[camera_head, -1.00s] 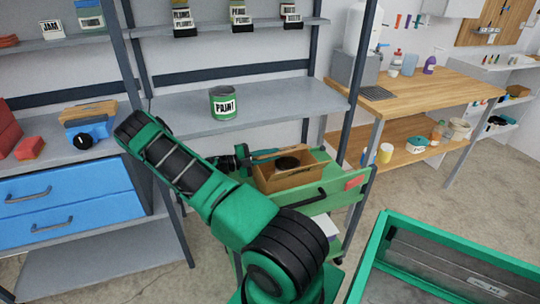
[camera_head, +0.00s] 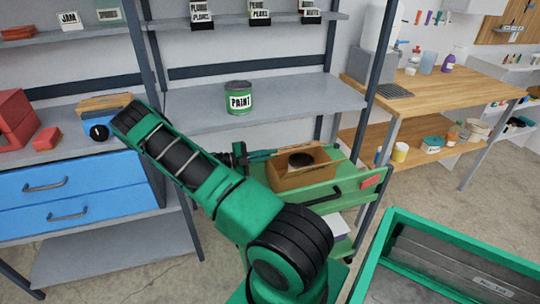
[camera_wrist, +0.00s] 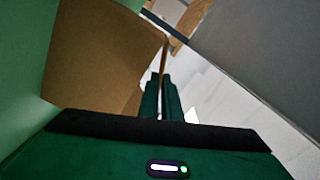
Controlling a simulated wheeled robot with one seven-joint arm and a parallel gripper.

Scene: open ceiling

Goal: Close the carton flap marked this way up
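An open brown carton (camera_head: 300,174) stands on a green cart (camera_head: 340,188), with its dark inside showing from above. Narrow brown flaps show along its top, one on the left (camera_head: 275,152) by my gripper. No marking is readable. My gripper (camera_head: 242,153) is at the carton's left side, partly hidden behind my own arm. In the wrist view, my gripper's fingers (camera_wrist: 162,97) are close together. A brown cardboard panel (camera_wrist: 105,50) fills the left, and a thin cardboard edge (camera_wrist: 164,58) runs down to the fingers. I cannot tell whether they grip it.
A grey shelf with a green paint can (camera_head: 238,98) stands behind the cart. Blue drawers (camera_head: 80,195) are left, a wooden workbench (camera_head: 440,95) right. A green-rimmed bin (camera_head: 440,242) is at lower right. Bare floor lies between the bin and workbench.

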